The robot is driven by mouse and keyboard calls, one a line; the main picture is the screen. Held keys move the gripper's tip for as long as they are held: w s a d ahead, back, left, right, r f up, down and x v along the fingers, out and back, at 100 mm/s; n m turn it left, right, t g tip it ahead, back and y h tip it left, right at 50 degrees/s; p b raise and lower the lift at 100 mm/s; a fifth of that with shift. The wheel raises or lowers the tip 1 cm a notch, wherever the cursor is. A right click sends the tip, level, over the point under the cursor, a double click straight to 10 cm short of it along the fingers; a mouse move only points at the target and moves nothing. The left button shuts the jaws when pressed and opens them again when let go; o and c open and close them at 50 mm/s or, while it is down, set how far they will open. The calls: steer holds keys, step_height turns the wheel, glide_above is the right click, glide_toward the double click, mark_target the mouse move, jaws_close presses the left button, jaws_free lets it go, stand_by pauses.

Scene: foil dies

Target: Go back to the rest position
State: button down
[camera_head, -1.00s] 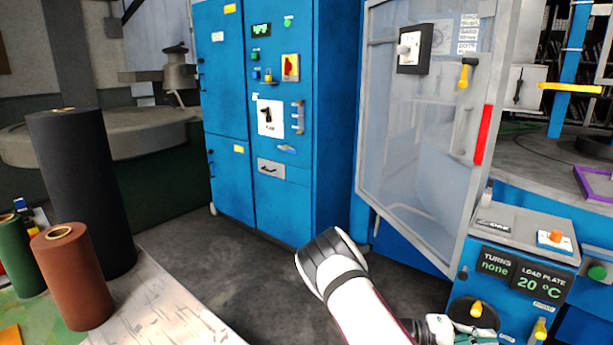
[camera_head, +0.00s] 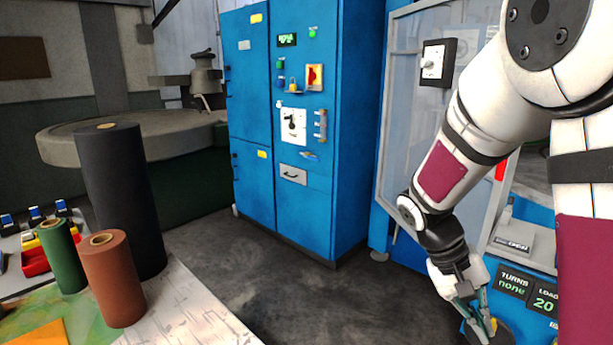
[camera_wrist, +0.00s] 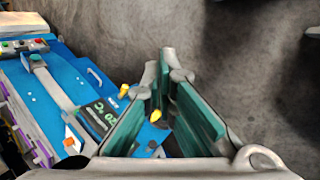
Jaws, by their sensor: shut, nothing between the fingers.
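My gripper (camera_head: 478,308) hangs at the lower right of the head view, pointing down in front of the blue control box (camera_head: 518,285). Its teal-padded fingers are shut with nothing between them. In the wrist view my gripper (camera_wrist: 165,75) points over the grey floor (camera_wrist: 262,70). The blue control box, with its display and yellow knobs, also shows there on the left (camera_wrist: 75,85). In the head view my arm covers part of that box and of the clear guard door.
The clear guard door (camera_head: 405,140) stands behind my arm. A blue cabinet (camera_head: 300,215) is at the centre back. Black (camera_head: 120,200), brown (camera_head: 112,280) and green (camera_head: 62,257) rolls stand on the left table. The floor (camera_head: 255,285) between table and cabinet is clear.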

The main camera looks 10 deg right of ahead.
steer(key=s+a+r+n+t+y+p, duration=0.3)
steer(key=s+a+r+t, duration=0.5)
steer(key=s+a+r, duration=0.7)
steer(key=shift+a+r+n+y+p, duration=0.2)
steer(key=shift+r+n+y+p, duration=0.25)
steer(key=shift+y, duration=0.65)
